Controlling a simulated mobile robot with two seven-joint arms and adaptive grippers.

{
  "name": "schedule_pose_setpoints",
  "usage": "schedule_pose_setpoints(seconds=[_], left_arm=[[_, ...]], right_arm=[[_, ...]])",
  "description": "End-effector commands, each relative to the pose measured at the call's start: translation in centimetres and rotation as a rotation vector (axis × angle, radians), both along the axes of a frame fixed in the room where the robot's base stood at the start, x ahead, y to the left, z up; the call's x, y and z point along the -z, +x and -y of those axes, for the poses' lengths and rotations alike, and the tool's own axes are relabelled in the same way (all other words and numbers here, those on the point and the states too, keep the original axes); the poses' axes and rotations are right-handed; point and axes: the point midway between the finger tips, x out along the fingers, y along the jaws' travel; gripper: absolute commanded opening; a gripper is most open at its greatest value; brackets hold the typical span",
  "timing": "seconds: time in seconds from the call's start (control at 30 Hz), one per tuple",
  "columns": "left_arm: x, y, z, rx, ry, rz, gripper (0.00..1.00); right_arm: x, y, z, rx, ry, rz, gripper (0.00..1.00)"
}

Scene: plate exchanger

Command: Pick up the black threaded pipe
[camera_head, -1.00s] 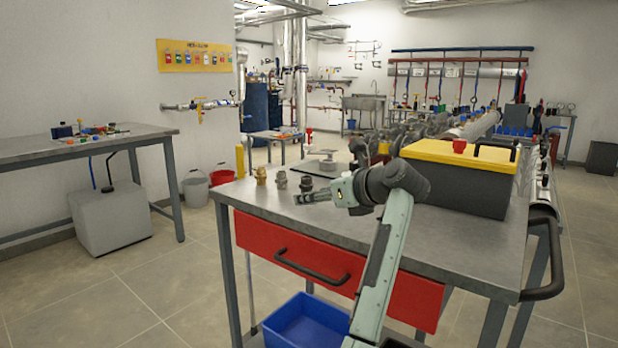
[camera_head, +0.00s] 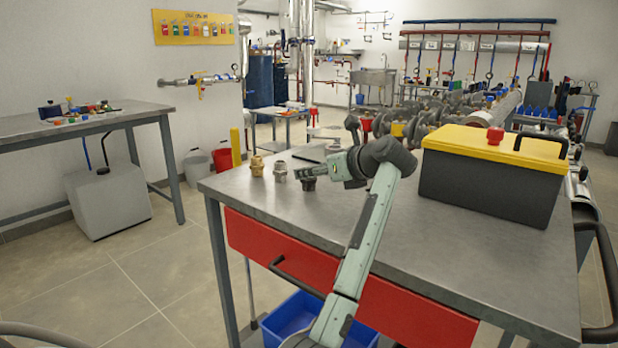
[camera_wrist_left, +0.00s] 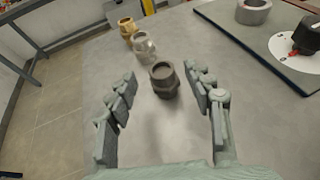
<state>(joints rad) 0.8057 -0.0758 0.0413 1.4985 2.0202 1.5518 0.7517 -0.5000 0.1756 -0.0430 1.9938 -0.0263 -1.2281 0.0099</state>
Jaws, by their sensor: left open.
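The black threaded pipe (camera_head: 309,184) is a short dark fitting standing upright on the grey metal workbench (camera_head: 420,235). It is the nearest of three fittings in a row, and it also shows in the left wrist view (camera_wrist_left: 163,82). My left gripper (camera_head: 308,172) is open, close to the pipe in the head view. In the left wrist view its two fingers (camera_wrist_left: 160,90) spread to either side, with the pipe between and slightly ahead of the tips. I cannot tell whether a finger touches it. My right gripper is not in view.
A silver fitting (camera_wrist_left: 144,46) and a brass fitting (camera_wrist_left: 127,29) stand just beyond the pipe. A dark board (camera_wrist_left: 275,40) with round parts lies to the right. A black toolbox with a yellow lid (camera_head: 490,180) stands on the bench's right side.

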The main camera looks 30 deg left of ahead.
Motion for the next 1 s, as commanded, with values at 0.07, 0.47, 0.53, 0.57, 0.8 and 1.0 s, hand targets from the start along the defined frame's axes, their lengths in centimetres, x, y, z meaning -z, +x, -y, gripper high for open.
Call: schedule_pose_setpoints(seconds=[0.07, 0.47, 0.53, 0.57, 0.8, 1.0], left_arm=[[0.1, 0.6, -1.3, -0.004, 0.004, -0.002, 0.52], [1.1, 1.2, -2.7, 0.000, 0.001, 0.001, 0.52], [1.1, 1.2, -2.7, 0.000, 0.000, 0.001, 0.46], [1.1, 1.2, -2.7, 0.000, 0.000, 0.001, 0.42], [1.1, 1.2, -2.7, 0.000, 0.000, 0.001, 0.12], [1.0, 1.2, -2.7, 0.001, 0.000, 0.002, 0.00]], right_arm=[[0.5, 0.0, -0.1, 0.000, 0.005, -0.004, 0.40], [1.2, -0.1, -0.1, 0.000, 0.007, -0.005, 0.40], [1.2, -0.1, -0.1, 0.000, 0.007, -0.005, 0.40], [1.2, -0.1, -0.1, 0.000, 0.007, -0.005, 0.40], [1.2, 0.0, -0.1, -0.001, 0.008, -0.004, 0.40], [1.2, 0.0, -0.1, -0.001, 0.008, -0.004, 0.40]])
